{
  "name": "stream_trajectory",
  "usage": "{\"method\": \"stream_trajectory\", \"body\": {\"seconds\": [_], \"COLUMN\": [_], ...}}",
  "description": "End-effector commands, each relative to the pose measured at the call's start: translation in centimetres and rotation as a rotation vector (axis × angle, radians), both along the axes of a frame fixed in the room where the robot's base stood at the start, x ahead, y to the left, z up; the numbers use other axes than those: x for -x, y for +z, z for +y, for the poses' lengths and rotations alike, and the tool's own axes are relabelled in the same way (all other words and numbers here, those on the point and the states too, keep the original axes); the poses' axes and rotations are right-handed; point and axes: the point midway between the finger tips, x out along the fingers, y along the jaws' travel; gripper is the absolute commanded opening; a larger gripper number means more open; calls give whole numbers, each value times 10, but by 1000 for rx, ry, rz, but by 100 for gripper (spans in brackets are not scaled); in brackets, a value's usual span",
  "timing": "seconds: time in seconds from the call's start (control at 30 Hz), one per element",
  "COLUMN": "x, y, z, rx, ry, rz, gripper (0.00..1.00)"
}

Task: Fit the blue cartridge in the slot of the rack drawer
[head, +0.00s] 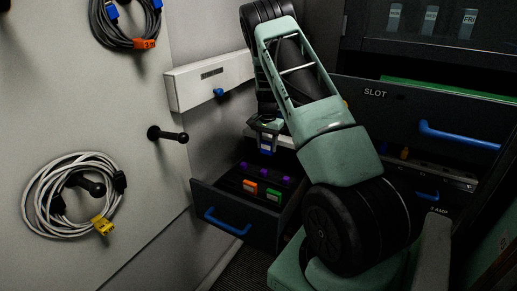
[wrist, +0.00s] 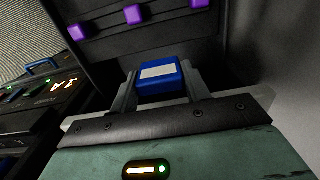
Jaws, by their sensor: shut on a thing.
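The blue cartridge (head: 266,146) has a white label and hangs below my gripper (head: 267,130) in the head view. In the wrist view the blue cartridge (wrist: 162,77) is held between the two grey fingers, its label facing the camera. An open dark drawer (head: 219,209) with a blue handle lies below the cartridge. Inside it are an orange cartridge (head: 250,186), a green cartridge (head: 275,194) and several purple pieces (head: 258,177). In the wrist view purple pieces (wrist: 133,14) stand on a dark surface beyond the cartridge. The cartridge appears apart from the drawer; an empty slot cannot be made out.
A black peg (head: 168,135) sticks out of the left panel, near a coiled white cable (head: 71,195). A white box (head: 209,82) is on the wall behind. A drawer front marked SLOT (head: 420,112) stands out at the right, beside my arm.

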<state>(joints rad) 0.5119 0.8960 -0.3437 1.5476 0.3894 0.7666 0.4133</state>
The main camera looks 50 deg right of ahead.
Motion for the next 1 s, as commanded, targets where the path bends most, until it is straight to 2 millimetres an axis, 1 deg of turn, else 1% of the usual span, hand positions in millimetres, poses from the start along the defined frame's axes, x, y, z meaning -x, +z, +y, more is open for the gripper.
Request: {"method": "stream_trajectory", "body": {"seconds": [0.1, 0.7, 1.0], "x": [0, 1, 1], "y": [5, 34, 34], "z": [-3, -3, -3], "rx": [1, 1, 0], "ry": [1, 1, 1], "rz": [0, 0, 0], "gripper": [25, 25, 25]}}
